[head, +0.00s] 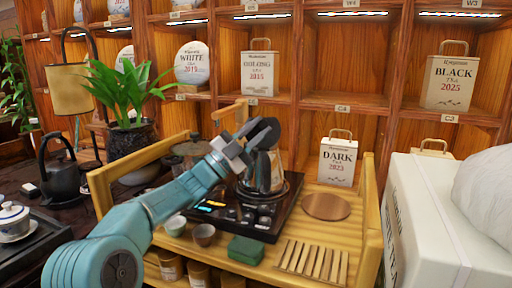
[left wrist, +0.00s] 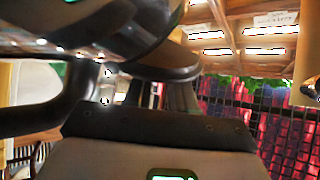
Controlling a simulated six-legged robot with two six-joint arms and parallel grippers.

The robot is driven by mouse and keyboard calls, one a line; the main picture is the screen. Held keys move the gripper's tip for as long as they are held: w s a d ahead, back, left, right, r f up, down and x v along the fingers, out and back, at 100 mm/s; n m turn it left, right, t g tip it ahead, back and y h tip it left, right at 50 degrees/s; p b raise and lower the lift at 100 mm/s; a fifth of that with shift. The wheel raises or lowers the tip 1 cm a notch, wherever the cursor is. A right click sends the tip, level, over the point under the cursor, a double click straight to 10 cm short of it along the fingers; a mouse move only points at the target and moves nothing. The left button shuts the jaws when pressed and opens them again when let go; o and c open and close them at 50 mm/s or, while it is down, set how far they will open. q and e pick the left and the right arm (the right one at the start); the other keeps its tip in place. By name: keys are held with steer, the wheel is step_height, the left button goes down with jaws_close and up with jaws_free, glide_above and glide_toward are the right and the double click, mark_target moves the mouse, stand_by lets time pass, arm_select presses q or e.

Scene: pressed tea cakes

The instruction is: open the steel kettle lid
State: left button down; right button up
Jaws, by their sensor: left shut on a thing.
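The steel kettle (head: 263,172) stands on the dark tea tray (head: 272,222) on the wooden cart. My left gripper (head: 262,135) is at the top of the kettle and shut on the lid, whose top it mostly hides in the head view. In the left wrist view a dark, rounded piece (left wrist: 165,72) lies right at the dark fingers of my left gripper (left wrist: 165,105), with shiny metal beside it. I cannot tell whether the lid is seated or lifted. My right gripper is not in view.
A green box (head: 245,250), small cups (head: 203,235) and a slatted wooden rack (head: 311,262) lie in front of the kettle. A DARK tea bag (head: 337,160) and a round brown disc (head: 326,206) are to its right. A white box (head: 440,225) stands at the right.

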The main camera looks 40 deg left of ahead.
arm_select(q)
steer(key=shift+s+d+f+m+g+h+b, duration=0.15)
steer(key=shift+m+g+h+b, duration=0.25)
steer(key=shift+m+h, duration=0.5)
steer(key=shift+s+d+m+g+h+b, duration=0.3)
steer(key=shift+m+h, duration=0.25)
steer(key=shift+m, duration=0.6)
steer(key=shift+s+d+f+m+g+h+b, duration=0.1)
steer(key=shift+m+g+h+b, duration=0.3)
steer(key=shift+m+h, duration=0.5)
steer(key=shift+m, duration=0.35)
steer(key=c, duration=1)
jaws_free()
steer(key=shift+o, duration=0.2)
steer(key=s+a+p, duration=0.1)
steer(key=s+a, duration=0.7)
steer(key=s, duration=0.2)
steer(key=shift+a+f, duration=0.2)
steer(key=shift+f, duration=0.1)
